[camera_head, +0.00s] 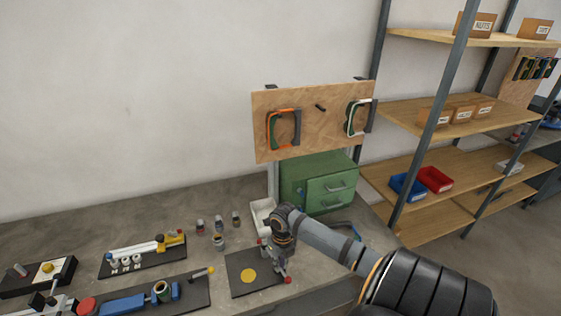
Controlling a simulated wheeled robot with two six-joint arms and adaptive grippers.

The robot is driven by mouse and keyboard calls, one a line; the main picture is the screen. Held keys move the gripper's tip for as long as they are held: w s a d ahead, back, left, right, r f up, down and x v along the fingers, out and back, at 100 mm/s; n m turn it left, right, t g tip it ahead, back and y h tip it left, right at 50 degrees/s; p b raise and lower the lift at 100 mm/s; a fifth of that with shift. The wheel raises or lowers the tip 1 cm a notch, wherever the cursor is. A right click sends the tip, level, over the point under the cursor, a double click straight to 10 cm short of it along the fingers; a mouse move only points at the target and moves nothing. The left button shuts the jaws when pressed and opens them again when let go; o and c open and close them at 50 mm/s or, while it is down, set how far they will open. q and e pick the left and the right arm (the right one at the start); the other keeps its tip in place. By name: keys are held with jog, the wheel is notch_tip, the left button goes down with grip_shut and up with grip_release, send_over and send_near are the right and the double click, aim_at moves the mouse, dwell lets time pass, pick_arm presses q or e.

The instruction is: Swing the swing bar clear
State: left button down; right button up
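My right arm comes in from the lower right. Its gripper (276,262) points down at the right edge of a dark plate (237,287) with a yellow disc (249,275). A small red-tipped part (287,280) shows beside the gripper; I cannot tell if it is touched. The fingers are small and partly hidden by the wrist, so their opening is unclear. I cannot single out the swing bar with certainty. A pale bar with a yellow end (143,248) lies along a dark base at the left. My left gripper is not in view.
Several small jars (218,240) stand behind the plate. A green cabinet (304,182), a white tray (261,213) and a pegboard (313,128) are behind. Shelving (460,180) stands right.

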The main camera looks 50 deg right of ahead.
jog(key=o, duration=0.4)
jog(key=r, duration=1.2)
jog(key=shift+d, duration=0.35)
jog(key=shift+s+f, duration=0.1)
